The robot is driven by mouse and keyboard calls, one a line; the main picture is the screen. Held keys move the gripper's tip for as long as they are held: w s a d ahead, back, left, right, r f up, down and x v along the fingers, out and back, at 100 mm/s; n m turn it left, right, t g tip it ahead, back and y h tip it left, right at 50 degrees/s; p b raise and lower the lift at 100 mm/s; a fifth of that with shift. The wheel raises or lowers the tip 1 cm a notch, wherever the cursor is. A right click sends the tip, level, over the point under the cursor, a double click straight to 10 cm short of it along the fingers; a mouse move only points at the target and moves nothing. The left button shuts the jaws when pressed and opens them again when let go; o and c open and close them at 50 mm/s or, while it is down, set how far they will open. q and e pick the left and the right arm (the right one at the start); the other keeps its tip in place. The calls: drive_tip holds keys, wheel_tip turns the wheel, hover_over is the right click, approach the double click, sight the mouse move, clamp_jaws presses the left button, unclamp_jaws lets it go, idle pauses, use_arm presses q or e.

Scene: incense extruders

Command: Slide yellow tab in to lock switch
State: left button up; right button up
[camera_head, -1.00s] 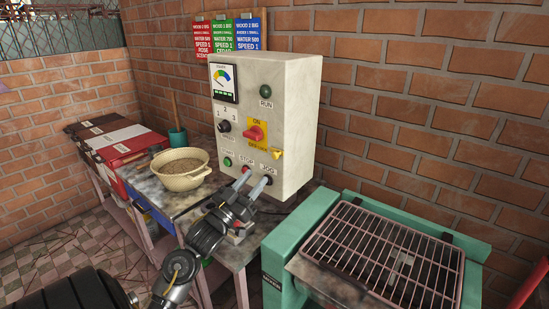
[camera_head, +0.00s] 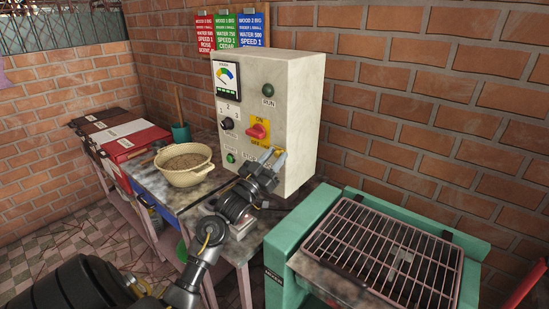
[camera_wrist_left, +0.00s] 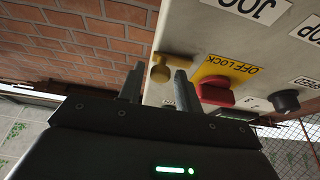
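The yellow tab (camera_wrist_left: 160,72) sticks out from the control box beside the yellow OFF/LOCK plate (camera_wrist_left: 226,70). The red switch knob (camera_head: 258,131) is on the same plate in the head view and also shows in the wrist view (camera_wrist_left: 214,93). My left gripper (camera_head: 273,157) is in front of the box's lower right face. Its fingers are apart. In the wrist view the gripper (camera_wrist_left: 158,84) has the yellow tab between and just beyond its fingertips, with no clear contact. In the head view the fingers mostly hide the tab. My right gripper is not in view.
The control box (camera_head: 302,110) stands on a table against the brick wall. A black dial (camera_head: 228,123) and a green button (camera_head: 231,157) are left of the gripper. A beige bowl (camera_head: 187,181) stands left; a green-framed wire rack (camera_head: 385,250) is at the right.

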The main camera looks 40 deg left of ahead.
use_arm(q)
clamp_jaws()
drive_tip(key=shift+a, duration=1.5)
drive_tip(key=shift+r, duration=0.1)
drive_tip(key=shift+c, duration=0.8)
unclamp_jaws()
drive_tip(key=o, duration=0.4)
drive_tip(key=shift+a, duration=0.15)
